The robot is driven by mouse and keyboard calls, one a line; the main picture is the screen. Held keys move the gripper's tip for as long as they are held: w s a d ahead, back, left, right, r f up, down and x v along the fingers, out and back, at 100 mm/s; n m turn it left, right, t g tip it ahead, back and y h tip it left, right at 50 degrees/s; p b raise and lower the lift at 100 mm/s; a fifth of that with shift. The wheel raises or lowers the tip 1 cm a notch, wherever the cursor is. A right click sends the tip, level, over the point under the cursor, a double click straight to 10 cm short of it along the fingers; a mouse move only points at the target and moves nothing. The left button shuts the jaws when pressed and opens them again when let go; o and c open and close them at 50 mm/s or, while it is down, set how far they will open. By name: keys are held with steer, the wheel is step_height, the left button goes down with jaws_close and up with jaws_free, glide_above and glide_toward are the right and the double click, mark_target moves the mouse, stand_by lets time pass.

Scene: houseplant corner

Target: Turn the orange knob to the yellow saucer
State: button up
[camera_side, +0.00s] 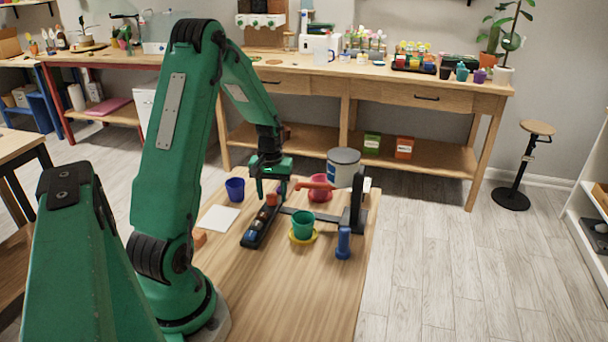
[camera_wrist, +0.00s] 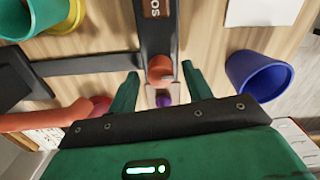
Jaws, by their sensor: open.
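The orange knob (camera_side: 272,199) stands at the far end of a dark rail (camera_side: 258,230) on the wooden table. In the wrist view the knob (camera_wrist: 160,68) shows between my two fingers, with a gap on either side. My gripper (camera_side: 271,191) is open above that end of the rail and points down. The yellow saucer (camera_side: 293,239) lies to the right of the rail with a green pot (camera_side: 303,227) on it. In the wrist view the saucer (camera_wrist: 72,22) is at the upper left, partly cut off.
The table's near part is clear.

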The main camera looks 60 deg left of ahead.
steer(key=c, duration=1)
steer(key=shift+w+n, duration=0.1)
steer(key=shift+n, duration=0.2)
steer(key=n, duration=0.9)
steer(key=shift+r, duration=0.1)
